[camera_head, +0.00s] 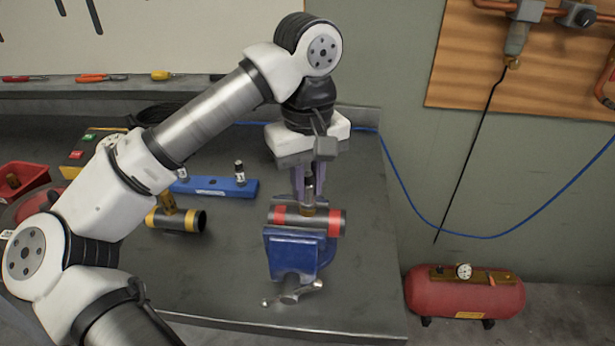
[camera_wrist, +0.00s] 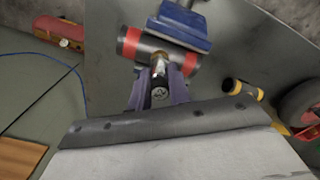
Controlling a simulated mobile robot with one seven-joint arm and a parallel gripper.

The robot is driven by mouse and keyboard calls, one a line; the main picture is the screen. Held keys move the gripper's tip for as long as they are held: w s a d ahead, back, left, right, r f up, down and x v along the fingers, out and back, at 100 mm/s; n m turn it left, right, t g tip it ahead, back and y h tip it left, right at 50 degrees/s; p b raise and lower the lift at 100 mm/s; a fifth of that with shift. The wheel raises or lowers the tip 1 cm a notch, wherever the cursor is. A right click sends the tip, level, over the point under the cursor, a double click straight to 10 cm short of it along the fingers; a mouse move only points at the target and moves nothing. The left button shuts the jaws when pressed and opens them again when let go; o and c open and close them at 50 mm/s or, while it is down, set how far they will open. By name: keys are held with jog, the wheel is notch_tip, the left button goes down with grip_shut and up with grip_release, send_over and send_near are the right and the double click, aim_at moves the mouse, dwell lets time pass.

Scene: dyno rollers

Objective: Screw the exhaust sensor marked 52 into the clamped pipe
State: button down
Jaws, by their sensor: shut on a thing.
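My gripper (camera_head: 309,192) is shut on a sensor (camera_head: 309,181), a dark and metal cylinder held upright between the purple fingers. The clamped pipe (camera_head: 328,221), dark with red bands, lies level in the jaws of a blue vise (camera_head: 292,255). The sensor's lower end is at the brass fitting on top of the pipe; how far it is in the thread I cannot tell. In the wrist view the sensor (camera_wrist: 158,95) stands between the fingers (camera_wrist: 159,80), in line with the pipe (camera_wrist: 148,47). The light marking on its end is too small to read.
A blue rack (camera_head: 215,187) with another upright sensor (camera_head: 240,173) stands left of the vise. A yellow-banded pipe (camera_head: 186,221) lies nearby. A red bin (camera_head: 22,178) is at the far left. A red air tank (camera_head: 465,293) is off the bench, right. The bench right of the vise is clear.

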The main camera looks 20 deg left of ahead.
jog(key=m, duration=0.4)
jog(key=shift+r+m, duration=0.1)
jog(key=shift+m, duration=0.3)
jog(key=c, duration=1.2)
grip_release()
jog(key=shift+c, duration=0.2)
notch_tip(320, 180, up, 14)
jog(key=p, duration=0.8)
